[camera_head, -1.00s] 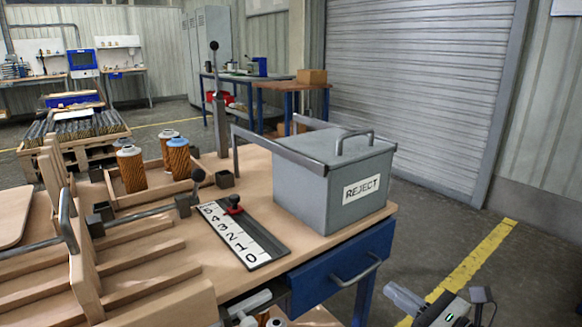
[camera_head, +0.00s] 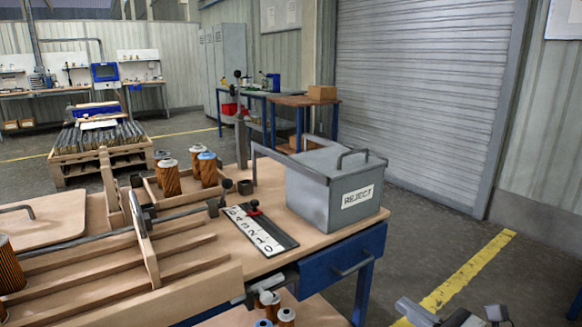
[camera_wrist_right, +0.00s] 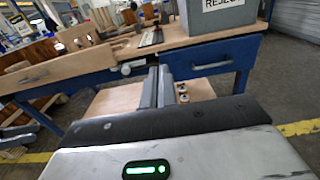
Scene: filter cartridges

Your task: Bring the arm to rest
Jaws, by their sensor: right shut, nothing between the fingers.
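My right gripper (camera_wrist_right: 157,86) shows in the right wrist view, its two fingers together with nothing between them. In the head view, part of it (camera_head: 414,310) shows at the bottom edge, right of the workbench (camera_head: 215,285) and over the floor, apart from the bench. The rest of the right arm is cut off by the frame. My left gripper is not in view.
A grey REJECT bin (camera_head: 330,190) stands on the bench above a blue drawer (camera_head: 340,262). A numbered slide scale (camera_head: 260,230) and orange filter cartridges (camera_head: 168,178) are to its left. More cartridges stand on a lower shelf. Floor to the right is clear.

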